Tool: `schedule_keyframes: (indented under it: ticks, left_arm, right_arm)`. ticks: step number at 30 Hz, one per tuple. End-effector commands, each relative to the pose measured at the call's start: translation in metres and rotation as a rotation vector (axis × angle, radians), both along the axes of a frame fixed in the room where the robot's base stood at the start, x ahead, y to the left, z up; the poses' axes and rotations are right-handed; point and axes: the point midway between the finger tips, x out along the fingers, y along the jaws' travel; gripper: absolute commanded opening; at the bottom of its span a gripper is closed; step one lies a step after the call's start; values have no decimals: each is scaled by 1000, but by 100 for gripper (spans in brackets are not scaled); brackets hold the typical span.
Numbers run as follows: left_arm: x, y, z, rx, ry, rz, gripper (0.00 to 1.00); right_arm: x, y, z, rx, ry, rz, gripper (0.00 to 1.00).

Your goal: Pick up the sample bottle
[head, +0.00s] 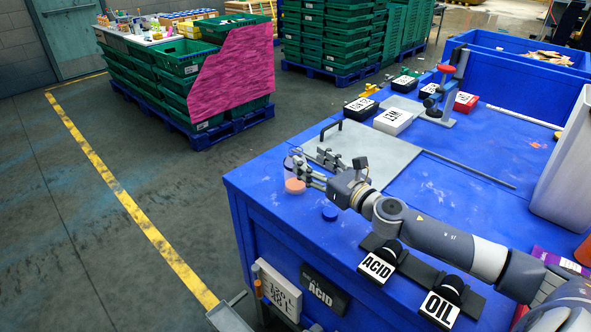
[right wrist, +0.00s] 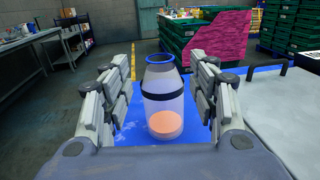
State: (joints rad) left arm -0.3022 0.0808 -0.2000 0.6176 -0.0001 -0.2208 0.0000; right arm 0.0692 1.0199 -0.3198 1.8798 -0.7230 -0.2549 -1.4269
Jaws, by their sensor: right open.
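The sample bottle (right wrist: 163,107) is clear, with a blue rim, a black band and orange contents at the bottom. It stands upright on the blue table and also shows in the head view (head: 294,184), near the table's far left corner. My right gripper (head: 305,172) is open. In the right wrist view its fingers (right wrist: 160,95) stand to either side of the bottle, with gaps between them and the bottle. In the head view the gripper partly covers the bottle. My left gripper is not in view.
A grey plate with a handle (head: 385,153) lies behind my gripper. Labelled boxes and a clamp stand (head: 437,100) are farther back. ACID (head: 377,266) and OIL (head: 441,308) holders sit at the front edge.

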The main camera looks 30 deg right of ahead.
Motion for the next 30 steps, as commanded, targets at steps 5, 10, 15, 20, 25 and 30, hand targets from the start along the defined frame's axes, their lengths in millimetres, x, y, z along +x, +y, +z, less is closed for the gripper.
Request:
schedule_keyframes:
  ticks: [5,10,15,20,25,30]
  left_arm:
    - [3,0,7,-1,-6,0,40]
    - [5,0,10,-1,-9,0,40]
    - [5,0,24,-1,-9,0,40]
    - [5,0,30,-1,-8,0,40]
    - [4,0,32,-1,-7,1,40]
    - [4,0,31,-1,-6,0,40]
  right_arm:
    - [15,4,2,2,-1,2,55]
    - [21,5,3,1,-1,2,55]
    - [40,8,9,4,-2,1,55]
    - [60,11,7,3,-1,1,55]
    - [69,13,5,1,1,2,55]
    - [69,13,4,1,1,3,55]
